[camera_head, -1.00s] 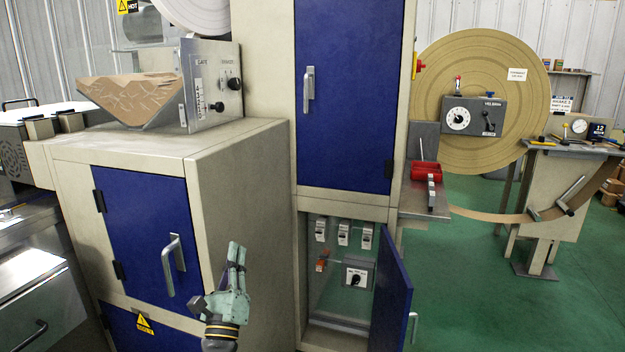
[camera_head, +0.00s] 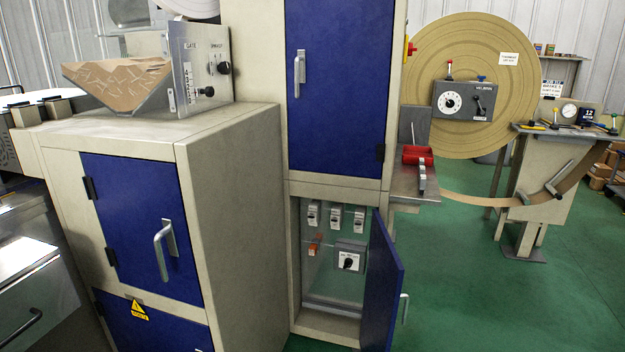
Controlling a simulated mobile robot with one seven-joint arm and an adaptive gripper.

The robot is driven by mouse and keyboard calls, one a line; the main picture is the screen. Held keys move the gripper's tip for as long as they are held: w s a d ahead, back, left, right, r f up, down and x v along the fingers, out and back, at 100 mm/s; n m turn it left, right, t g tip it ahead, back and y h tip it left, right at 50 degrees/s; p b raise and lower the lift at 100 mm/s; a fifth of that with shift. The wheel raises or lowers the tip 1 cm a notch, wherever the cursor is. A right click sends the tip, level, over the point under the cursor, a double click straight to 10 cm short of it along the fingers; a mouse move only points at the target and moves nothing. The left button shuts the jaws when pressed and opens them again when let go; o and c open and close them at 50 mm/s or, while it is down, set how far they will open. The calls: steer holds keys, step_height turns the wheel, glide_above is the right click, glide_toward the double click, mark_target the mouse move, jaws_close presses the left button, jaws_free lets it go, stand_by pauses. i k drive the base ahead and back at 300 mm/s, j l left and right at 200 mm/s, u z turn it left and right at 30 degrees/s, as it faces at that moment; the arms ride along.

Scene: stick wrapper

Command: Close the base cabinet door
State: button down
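The open blue door (camera_head: 381,288) belongs to the lower compartment of the tall cabinet (camera_head: 338,189). It stands swung outward on its right-hand side, with a metal handle (camera_head: 404,308) on its outer face. Inside the open compartment are several small switches (camera_head: 336,217), an orange part (camera_head: 314,246) and a grey box with a black knob (camera_head: 348,258). The upper blue door (camera_head: 340,85) is shut. My gripper is not in view now.
A lower cabinet (camera_head: 234,200) with shut blue doors (camera_head: 142,225) stands to the left, its handle (camera_head: 163,252) sticking out. A metal shelf with a red tray (camera_head: 417,155) juts out right of the tall cabinet. Green floor (camera_head: 480,290) is clear right of the open door.

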mark_target(385, 270)
steer(key=l+u, duration=0.15)
steer(key=l, duration=0.6)
steer(key=l+u, duration=0.1)
steer(key=l, duration=0.65)
steer(key=k+l+u, duration=0.15)
steer(key=l, duration=0.6)
steer(key=i+l+z, duration=0.15)
steer(key=l+z, duration=0.2)
steer(key=l, duration=0.1)
